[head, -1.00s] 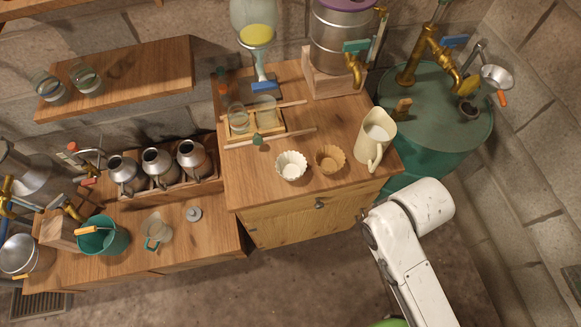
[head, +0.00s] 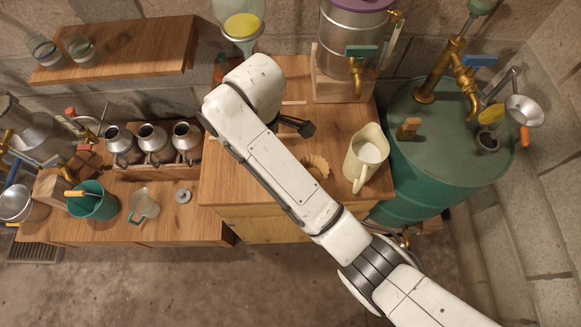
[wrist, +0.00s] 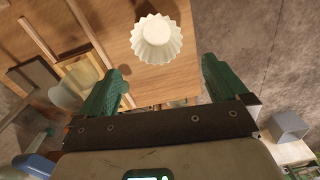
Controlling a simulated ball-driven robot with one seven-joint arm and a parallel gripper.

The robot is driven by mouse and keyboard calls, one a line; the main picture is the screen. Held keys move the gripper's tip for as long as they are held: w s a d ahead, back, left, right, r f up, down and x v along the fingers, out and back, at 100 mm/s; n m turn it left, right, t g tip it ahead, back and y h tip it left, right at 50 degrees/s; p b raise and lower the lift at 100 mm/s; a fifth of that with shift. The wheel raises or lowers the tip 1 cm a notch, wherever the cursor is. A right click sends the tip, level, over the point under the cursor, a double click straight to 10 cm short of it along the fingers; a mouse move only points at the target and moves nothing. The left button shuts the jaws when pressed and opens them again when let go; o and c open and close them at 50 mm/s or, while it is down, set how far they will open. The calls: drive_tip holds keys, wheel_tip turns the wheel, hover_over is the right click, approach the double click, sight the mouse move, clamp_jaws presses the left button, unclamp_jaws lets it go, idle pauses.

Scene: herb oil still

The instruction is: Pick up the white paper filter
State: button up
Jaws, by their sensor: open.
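The white paper filter (wrist: 160,42) is a fluted cup on the wooden counter. In the wrist view it lies just beyond my gripper's fingertips, roughly centred between them and apart from both. My gripper (wrist: 160,80) is open and empty, with its two green fingers spread. In the head view my arm covers the white filter and most of the gripper. A brown paper filter (head: 316,167) shows in the head view, partly behind my arm.
A cream pitcher (head: 365,160) stands at the counter's right. A steel tank with a brass tap (head: 352,45) stands at the back. A green drum (head: 440,150) is to the right. A wooden rack with glass (wrist: 65,93) is left in the wrist view.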

drive_tip(key=shift+w+f+b, duration=0.15)
drive_tip(key=shift+f+b, duration=0.1)
drive_tip(key=shift+f, duration=2.35)
drive_tip(key=shift+w+f+b, duration=0.15)
drive_tip(key=shift+f+b, duration=0.1)
drive_tip(key=shift+f, duration=2.35)
drive_tip(key=c, duration=0.9)
